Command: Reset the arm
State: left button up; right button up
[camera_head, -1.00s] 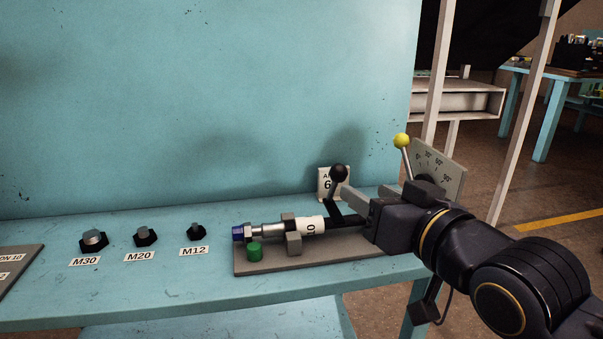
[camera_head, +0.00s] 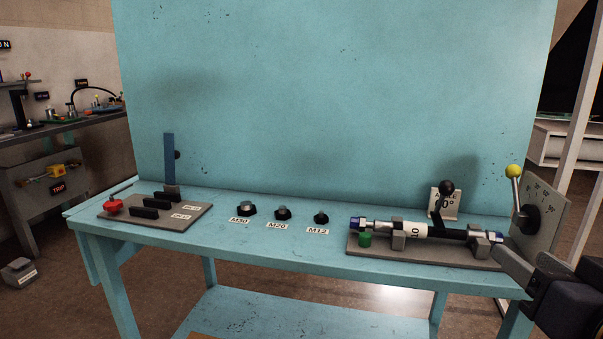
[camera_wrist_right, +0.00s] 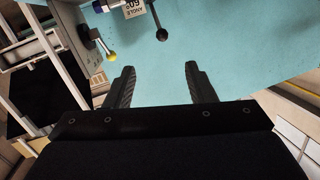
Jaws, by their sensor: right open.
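My right gripper (camera_head: 507,267) is at the right end of the blue bench, in front of the hose fixture. In the right wrist view the gripper (camera_wrist_right: 159,88) is open, with nothing between its fingers. The hose (camera_head: 413,231) with blue-ended fittings lies in the fixture's grey clamps. A black-knobbed lever (camera_head: 446,188) stands behind it beside the angle card (camera_head: 451,203); the card also shows in the right wrist view (camera_wrist_right: 133,9). A yellow-knobbed lever (camera_head: 513,172) stands upright by the dial plate (camera_head: 546,215). My left gripper is not in view.
Nuts labelled M30 (camera_head: 246,209), M20 (camera_head: 283,212) and M12 (camera_head: 321,218) sit mid-bench. A grey plate (camera_head: 190,218) with black blocks and a red knob (camera_head: 113,205) lies at the left. A green button (camera_head: 365,240) is on the fixture's base. A blue back panel rises behind.

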jog(key=s+a+f+g+y, duration=0.1)
jog(key=s+a+f+g, duration=0.2)
jog(key=f, duration=0.6)
jog(key=s+a+f+g+y, duration=0.1)
jog(key=s+f+g+y, duration=0.2)
jog(key=f, duration=0.6)
jog(key=s+a+f+g, duration=0.25)
jog(key=f+g, duration=0.25)
jog(key=f, duration=0.5)
pick_arm(q)
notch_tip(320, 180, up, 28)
jog(key=p, duration=2.7)
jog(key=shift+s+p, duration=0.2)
jog(key=shift+p, duration=0.2)
pick_arm(e)
notch_tip(320, 180, up, 28)
jog(key=shift+s+n, duration=0.4)
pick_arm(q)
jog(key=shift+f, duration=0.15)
pick_arm(e)
jog(key=shift+f, duration=0.15)
